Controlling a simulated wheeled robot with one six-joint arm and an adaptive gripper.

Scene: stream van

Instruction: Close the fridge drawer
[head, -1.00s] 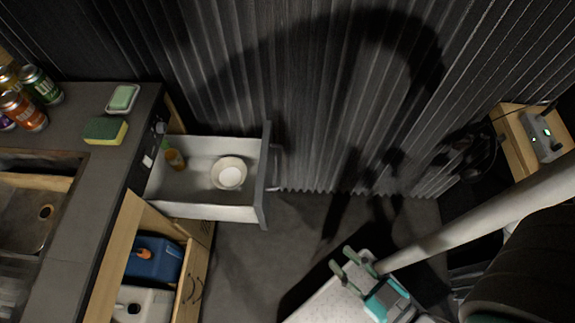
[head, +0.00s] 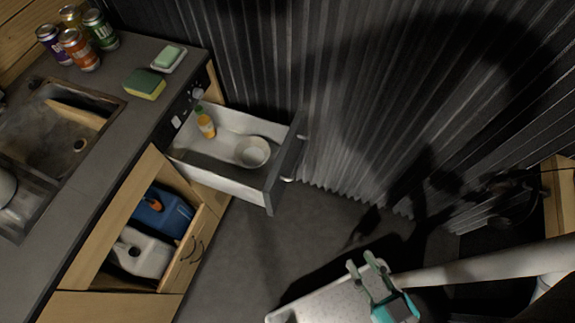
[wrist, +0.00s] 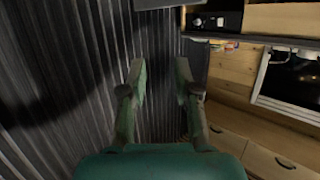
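The fridge drawer (head: 222,182) is pulled out from the counter unit, at the left of centre in the head view. It is white inside with a grey front panel (head: 285,165) and a handle (head: 291,179) on its outer side. A white bowl (head: 252,152) and an orange bottle (head: 205,122) are in it. My gripper (head: 362,266) is to the lower right of the drawer, apart from it. It is green, and its two fingers stand apart with nothing between them; the gap also shows in the wrist view (wrist: 158,75).
Cans, a sponge (head: 144,84) and a soap dish (head: 168,60) are on the counter. Dark floor (head: 300,245) is clear before the drawer. A corrugated wall (head: 340,100) runs behind.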

